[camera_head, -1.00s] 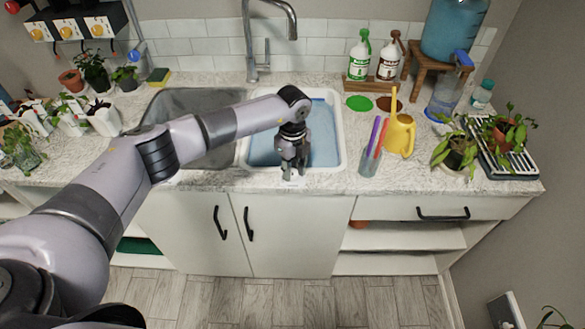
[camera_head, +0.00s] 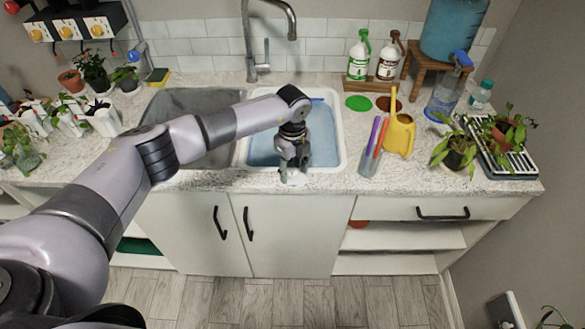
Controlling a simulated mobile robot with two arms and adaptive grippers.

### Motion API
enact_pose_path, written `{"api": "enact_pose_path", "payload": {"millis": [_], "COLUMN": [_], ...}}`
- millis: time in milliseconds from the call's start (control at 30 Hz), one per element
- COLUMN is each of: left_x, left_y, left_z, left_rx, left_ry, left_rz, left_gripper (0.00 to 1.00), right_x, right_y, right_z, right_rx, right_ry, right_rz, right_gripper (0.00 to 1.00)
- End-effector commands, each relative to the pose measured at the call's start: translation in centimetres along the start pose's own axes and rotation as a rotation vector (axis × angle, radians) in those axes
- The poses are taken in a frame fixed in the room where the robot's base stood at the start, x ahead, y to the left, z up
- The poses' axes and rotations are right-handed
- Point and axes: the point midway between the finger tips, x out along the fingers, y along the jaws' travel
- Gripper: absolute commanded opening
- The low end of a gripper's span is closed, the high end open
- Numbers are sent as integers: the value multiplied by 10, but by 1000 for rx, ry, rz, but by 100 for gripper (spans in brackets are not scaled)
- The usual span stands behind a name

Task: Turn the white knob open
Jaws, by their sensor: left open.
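My left gripper (camera_head: 293,170) points down at the front rim of the white tub (camera_head: 342,150), with its fingers apart. A small white piece (camera_head: 293,180), which looks like the white knob, shows just below the fingertips at the front edge of the counter. The fingers partly cover it, so I cannot tell its turn or whether they touch it. The tub holds blue water (camera_head: 322,135) and sits in the right-hand side of the sink. My right gripper is not in view.
A cup with coloured sticks (camera_head: 370,162) and a yellow watering can (camera_head: 399,135) stand right of the tub. The faucet (camera_head: 250,45) rises behind it. Potted plants (camera_head: 455,155) stand farther right. Cabinet doors with black handles (camera_head: 248,224) are below.

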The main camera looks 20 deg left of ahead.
Motion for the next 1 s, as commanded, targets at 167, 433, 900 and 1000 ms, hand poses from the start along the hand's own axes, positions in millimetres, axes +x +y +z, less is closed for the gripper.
{"api": "enact_pose_path", "payload": {"millis": [167, 433, 900, 1000], "left_x": [-1, -41, -116, -120], "left_y": [0, -1, 0, 0], "left_z": [0, 0, 0, 0], "left_rx": [0, 1, 1, 1], "left_ry": [0, -1, 0, 0], "left_rz": [1, -4, -1, 0], "left_gripper": [45, 45, 45, 45], "right_x": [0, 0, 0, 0], "right_y": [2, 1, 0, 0], "right_z": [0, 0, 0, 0], "right_rx": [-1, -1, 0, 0], "right_ry": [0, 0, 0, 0], "right_rz": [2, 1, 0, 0], "right_gripper": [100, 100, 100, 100]}}
